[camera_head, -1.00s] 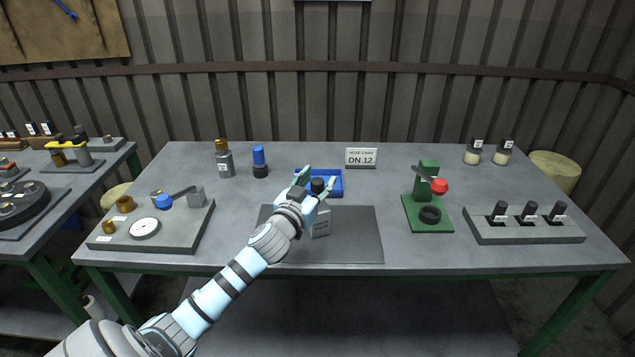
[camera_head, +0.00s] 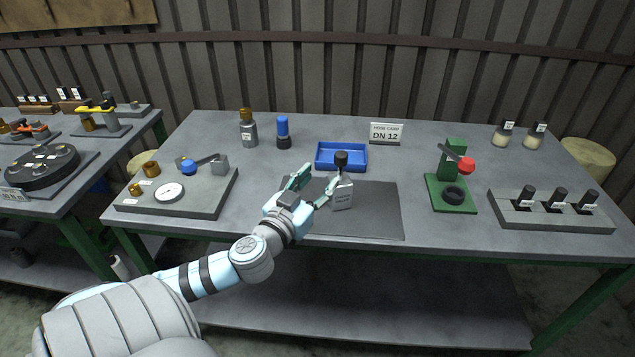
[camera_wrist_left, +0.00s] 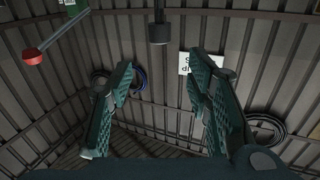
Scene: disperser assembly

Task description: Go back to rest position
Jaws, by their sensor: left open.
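My left gripper (camera_head: 317,182) is open and empty over the front middle of the table. Its two green fingers are spread; they also show in the left wrist view (camera_wrist_left: 160,75). My right gripper is not in view.
A blue tray (camera_head: 322,164) lies behind the mat. A gauge fixture (camera_head: 205,200) is at left, with two bottles (camera_head: 249,133) (camera_head: 283,134) behind. A green press (camera_head: 437,196) and a grey rack (camera_head: 510,218) are at right. A card reading DN 12 (camera_head: 386,134) stands behind.

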